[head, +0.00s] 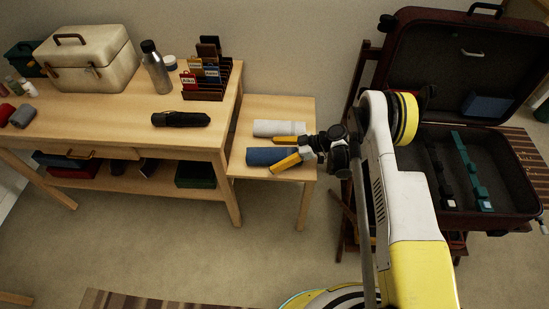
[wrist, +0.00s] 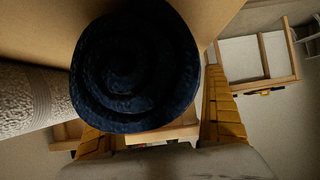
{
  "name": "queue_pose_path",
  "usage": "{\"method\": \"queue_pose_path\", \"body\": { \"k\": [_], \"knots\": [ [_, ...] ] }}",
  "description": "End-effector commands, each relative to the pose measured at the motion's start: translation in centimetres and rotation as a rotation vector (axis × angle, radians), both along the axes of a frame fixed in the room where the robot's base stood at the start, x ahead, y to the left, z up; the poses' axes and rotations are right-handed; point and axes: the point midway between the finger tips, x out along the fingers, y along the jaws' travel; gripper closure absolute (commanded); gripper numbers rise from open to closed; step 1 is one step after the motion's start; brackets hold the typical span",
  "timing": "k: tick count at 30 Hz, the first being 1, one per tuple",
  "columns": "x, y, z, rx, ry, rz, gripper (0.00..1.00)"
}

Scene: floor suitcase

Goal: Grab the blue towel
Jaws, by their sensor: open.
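The blue towel (head: 262,156) is rolled up and lies on the small wooden side table, at the front of a white rolled towel. In the wrist view the blue towel (wrist: 135,68) shows its spiral end close to the camera. My gripper (head: 279,155) is open at the right end of the towels, with one yellow finger near the white towel and the other at the blue towel's near side. In the wrist view its fingers (wrist: 160,125) stand either side of the blue roll. Whether they touch it I cannot tell.
The white towel (head: 280,128) lies just behind the blue one. A wooden bench (head: 110,105) to the left bears a metal case (head: 88,58), a bottle (head: 156,68) and a black umbrella (head: 181,119). An open suitcase (head: 405,165) stands to the right on a rack.

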Motion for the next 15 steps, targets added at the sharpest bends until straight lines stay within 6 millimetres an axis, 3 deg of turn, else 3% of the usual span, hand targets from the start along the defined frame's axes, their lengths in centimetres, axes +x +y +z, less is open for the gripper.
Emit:
{"method": "queue_pose_path", "body": {
  "k": [3,9,15],
  "knots": [
    [0.01,-0.04,0.13,0.000,0.000,0.000,0.01],
    [0.01,-0.05,0.13,0.000,0.000,0.000,0.62],
    [0.01,-0.06,0.15,0.000,0.000,0.000,0.65]
  ]
}}
